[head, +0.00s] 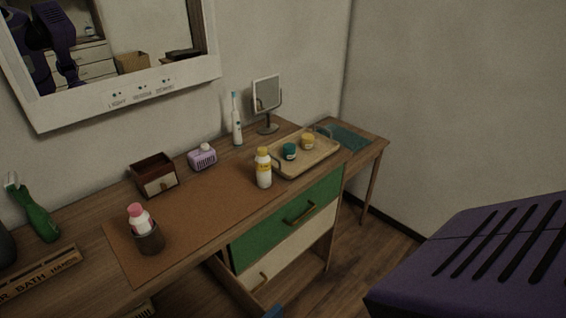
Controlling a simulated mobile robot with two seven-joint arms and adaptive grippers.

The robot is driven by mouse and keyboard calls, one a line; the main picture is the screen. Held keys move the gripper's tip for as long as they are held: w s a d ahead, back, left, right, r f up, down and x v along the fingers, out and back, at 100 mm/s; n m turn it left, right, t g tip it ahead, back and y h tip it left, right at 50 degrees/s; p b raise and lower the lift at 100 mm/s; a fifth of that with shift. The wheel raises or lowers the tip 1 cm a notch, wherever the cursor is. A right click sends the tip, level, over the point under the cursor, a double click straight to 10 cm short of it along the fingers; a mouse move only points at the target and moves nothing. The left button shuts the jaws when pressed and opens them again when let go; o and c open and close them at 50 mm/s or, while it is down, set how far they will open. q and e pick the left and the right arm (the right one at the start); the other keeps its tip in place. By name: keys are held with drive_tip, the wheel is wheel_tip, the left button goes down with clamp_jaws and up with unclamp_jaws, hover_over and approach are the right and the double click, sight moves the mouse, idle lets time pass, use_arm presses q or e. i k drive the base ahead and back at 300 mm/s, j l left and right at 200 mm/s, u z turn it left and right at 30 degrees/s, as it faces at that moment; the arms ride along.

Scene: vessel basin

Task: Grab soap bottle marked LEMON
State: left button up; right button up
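A white bottle with a yellow cap and a yellow band (264,170) stands upright near the front edge of the wooden desk, just left of the tray. Its label is too small to read, so I cannot confirm the word LEMON. A second white bottle with a pink cap (139,217) sits in a dark brown cup (150,239) on the brown mat at the left. Its marking is also unreadable. Neither of my grippers shows in the head view. A purple part of my own body fills the lower right.
A tray (304,163) holds a teal jar (289,151) and a yellow jar (308,141). A standing mirror (267,94), electric toothbrush (237,122), lilac soap box (202,157) and wooden box (153,176) line the back. The brown mat (205,208) is mostly clear. A lower drawer appears pulled out.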

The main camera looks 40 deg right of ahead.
sight(263, 162)
drive_tip(key=l+z, duration=0.1)
drive_tip(key=l, duration=0.3)
drive_tip(key=i+l+z, duration=0.1)
drive_tip(key=l, duration=0.3)
drive_tip(key=i+l, duration=0.1)
drive_tip(key=l, duration=0.3)
drive_tip(key=i+l+z, duration=0.15)
drive_tip(key=l, duration=0.25)
drive_tip(key=l+z, duration=0.1)
drive_tip(key=l, duration=0.25)
drive_tip(key=i+z, duration=0.3)
drive_tip(key=i+l+z, duration=0.1)
drive_tip(key=z, duration=0.2)
